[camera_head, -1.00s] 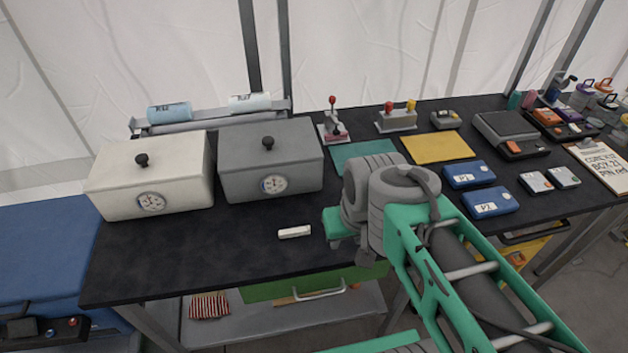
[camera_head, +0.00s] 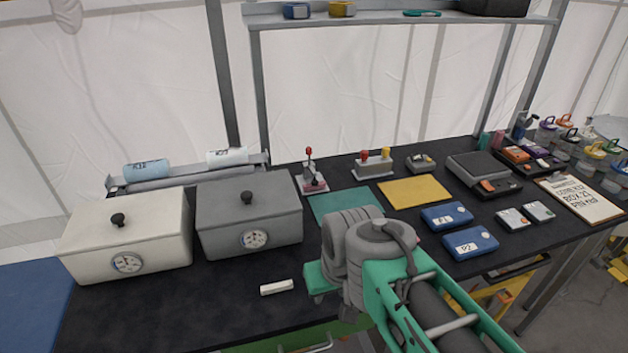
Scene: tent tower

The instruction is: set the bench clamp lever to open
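The bench clamp looks to be the small device with an upright red-tipped lever (camera_head: 309,153) on a pale base with red parts (camera_head: 312,184). It stands near the back of the black bench, right of the grey box. The lever stands roughly upright; its exact setting is too small to tell. My arm reaches in from the lower right over the front of the bench. Its end, with a green block that seems part of my gripper (camera_head: 317,279), is in front of the clamp and well apart from it. The fingers cannot be made out.
A white box (camera_head: 124,235) and a grey box (camera_head: 250,220), both with dials, stand left. A block with red and yellow knobs (camera_head: 373,167) is right of the clamp. A green mat (camera_head: 335,201) lies before the clamp. A white bar (camera_head: 277,287) lies near the front.

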